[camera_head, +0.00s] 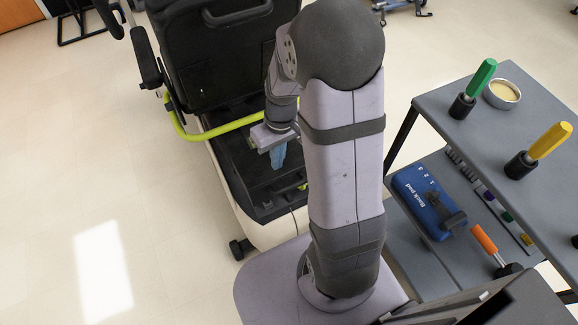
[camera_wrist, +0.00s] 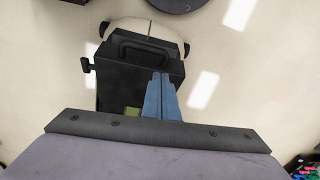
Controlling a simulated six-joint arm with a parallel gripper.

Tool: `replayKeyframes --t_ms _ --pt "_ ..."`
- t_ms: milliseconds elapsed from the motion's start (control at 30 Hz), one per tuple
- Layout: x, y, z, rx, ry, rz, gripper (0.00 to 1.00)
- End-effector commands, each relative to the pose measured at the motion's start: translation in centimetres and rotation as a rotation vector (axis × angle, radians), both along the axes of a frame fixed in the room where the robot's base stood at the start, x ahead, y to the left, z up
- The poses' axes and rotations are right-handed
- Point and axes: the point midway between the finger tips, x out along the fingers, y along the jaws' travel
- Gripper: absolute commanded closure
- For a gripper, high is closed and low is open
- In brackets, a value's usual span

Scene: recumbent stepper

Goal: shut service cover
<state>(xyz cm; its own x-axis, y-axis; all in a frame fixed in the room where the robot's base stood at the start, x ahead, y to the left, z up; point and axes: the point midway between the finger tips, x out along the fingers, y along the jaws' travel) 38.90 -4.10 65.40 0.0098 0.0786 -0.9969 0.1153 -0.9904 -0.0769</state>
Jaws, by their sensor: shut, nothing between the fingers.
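The recumbent stepper (camera_head: 190,80) stands ahead of me, with a black seat and a yellow-green rail. Low at its near end is a black housing (camera_head: 240,185), partly hidden by my arm. The wrist view shows a black panel with a handle (camera_wrist: 148,48), which seems to be the service cover; its opening angle cannot be told. A green patch (camera_wrist: 132,112) shows beside the fingers. My gripper (camera_head: 279,158) is shut and empty, its blue fingers pointing down over the housing. In the wrist view the fingertips (camera_wrist: 161,76) overlap the panel's right side; contact cannot be told.
A grey two-level cart (camera_head: 440,100) stands close on the right. It carries green-handled (camera_head: 478,80) and yellow-handled (camera_head: 545,145) tools, a round tin (camera_head: 502,94), and a blue "Back pad" block (camera_head: 425,205) below. The floor (camera_head: 60,180) at left is clear.

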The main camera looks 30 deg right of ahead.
Motion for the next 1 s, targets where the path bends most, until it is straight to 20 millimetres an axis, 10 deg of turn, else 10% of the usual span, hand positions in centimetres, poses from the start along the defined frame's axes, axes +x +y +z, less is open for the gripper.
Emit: replayKeyframes --t_ms 267,1000 --pt "3.9 -2.5 2.5 -0.070 0.084 -0.007 1.00" --pt "0.6 -2.8 0.1 -0.088 0.202 -0.108 1.00"
